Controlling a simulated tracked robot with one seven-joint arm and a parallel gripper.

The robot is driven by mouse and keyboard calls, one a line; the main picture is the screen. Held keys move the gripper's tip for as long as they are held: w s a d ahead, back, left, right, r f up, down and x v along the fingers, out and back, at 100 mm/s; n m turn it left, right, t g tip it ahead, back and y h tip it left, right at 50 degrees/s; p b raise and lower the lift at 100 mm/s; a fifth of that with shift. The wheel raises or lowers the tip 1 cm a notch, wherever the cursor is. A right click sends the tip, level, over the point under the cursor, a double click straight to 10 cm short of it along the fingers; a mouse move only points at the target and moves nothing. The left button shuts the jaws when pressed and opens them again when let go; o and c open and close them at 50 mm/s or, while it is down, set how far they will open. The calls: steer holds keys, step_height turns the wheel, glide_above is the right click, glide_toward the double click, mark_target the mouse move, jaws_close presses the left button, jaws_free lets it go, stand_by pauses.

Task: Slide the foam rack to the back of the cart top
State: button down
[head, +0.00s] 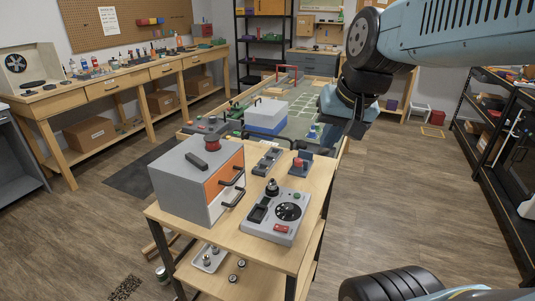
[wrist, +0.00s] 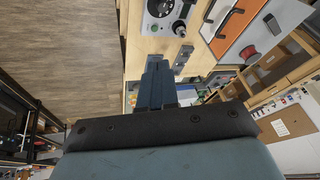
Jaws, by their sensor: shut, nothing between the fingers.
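A grey rack with dark slots, which I take as the foam rack (head: 267,160), lies on the light wooden cart top (head: 232,232), right of the grey box. In the wrist view the foam rack (wrist: 183,58) lies just right of my fingertips, with a visible gap. My gripper (wrist: 157,62) is shut and empty, its slate-blue fingers pointing over the cart top. In the head view my arm comes in from the upper right, and the wrist hides much of the gripper. I cannot tell whether the fingers touch anything.
A grey box with an orange drawer front (head: 236,172) and a red spool (head: 212,142) stands on the left of the cart top. A dial device (head: 278,216) sits at the right front. A small red-topped item (head: 299,164) is right of the rack. A table (head: 300,122) lies behind.

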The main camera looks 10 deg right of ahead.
steer(key=w+a+f+m+g+y, duration=0.1)
steer(key=w+a+f+m+y, duration=0.15)
steer(key=w+m, duration=0.6)
steer(key=m+t+y, duration=0.1)
steer(key=m+y, duration=0.3)
steer(key=m, duration=1)
glide_toward(272, 157)
steer(key=a+f, duration=0.1)
steer(key=a, duration=0.1)
steer(key=a+f, duration=0.2)
steer(key=w+a+f, duration=0.1)
steer(key=a, duration=0.1)
steer(key=shift+a+f, duration=0.1)
steer(key=shift+f, duration=0.15)
steer(key=shift+w+a+f, duration=0.25)
steer(key=shift+f, duration=0.25)
